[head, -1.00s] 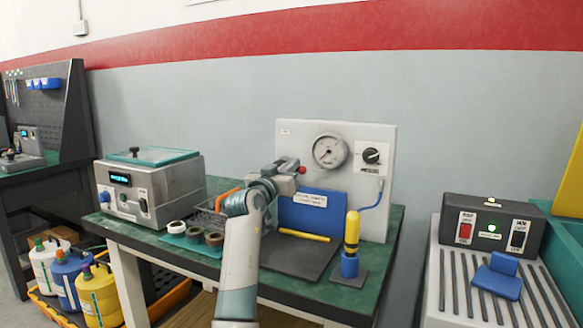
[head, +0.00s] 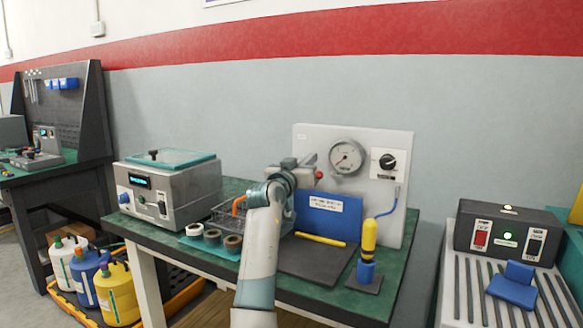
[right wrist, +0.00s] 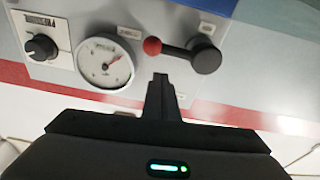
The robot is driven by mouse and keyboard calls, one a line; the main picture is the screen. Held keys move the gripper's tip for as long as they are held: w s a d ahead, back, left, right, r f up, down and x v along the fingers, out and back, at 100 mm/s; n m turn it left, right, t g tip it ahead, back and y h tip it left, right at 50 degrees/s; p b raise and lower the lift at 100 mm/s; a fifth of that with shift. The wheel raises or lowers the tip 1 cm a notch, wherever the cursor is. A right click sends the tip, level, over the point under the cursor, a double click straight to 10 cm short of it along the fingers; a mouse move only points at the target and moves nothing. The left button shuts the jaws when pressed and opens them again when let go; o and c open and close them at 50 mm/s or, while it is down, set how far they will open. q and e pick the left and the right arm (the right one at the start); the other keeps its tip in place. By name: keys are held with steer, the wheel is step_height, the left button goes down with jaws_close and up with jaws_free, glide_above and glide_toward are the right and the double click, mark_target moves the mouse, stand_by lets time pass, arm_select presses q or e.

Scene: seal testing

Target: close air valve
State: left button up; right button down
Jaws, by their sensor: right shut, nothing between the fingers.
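The air valve is a dark lever with a red ball end and a round black hub (right wrist: 205,55). In the right wrist view the lever lies nearly level in the picture, its red ball (right wrist: 152,46) to the left of the hub. In the head view only the red ball (head: 319,174) shows clearly; my right gripper (head: 312,160) hides the rest. In the right wrist view my right gripper (right wrist: 161,78) is shut and empty, its tips just below the lever in the picture; contact cannot be told. My left gripper is out of view.
The valve sits on a grey upright panel (head: 392,220) with a round gauge (head: 346,157) and a black regulator knob (head: 387,161). A yellow and blue tool (head: 368,245) stands at the panel's lower right. A metal basket and several rings (head: 233,243) lie left of my arm.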

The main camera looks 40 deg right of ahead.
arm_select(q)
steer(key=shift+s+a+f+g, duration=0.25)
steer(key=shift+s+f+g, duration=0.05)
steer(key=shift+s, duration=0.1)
arm_select(e)
steer(key=r+v, duration=0.1)
steer(key=v, duration=0.8)
steer(key=shift+s+a+f, duration=0.15)
steer(key=shift+a+f, duration=0.1)
steer(key=shift+a, duration=0.2)
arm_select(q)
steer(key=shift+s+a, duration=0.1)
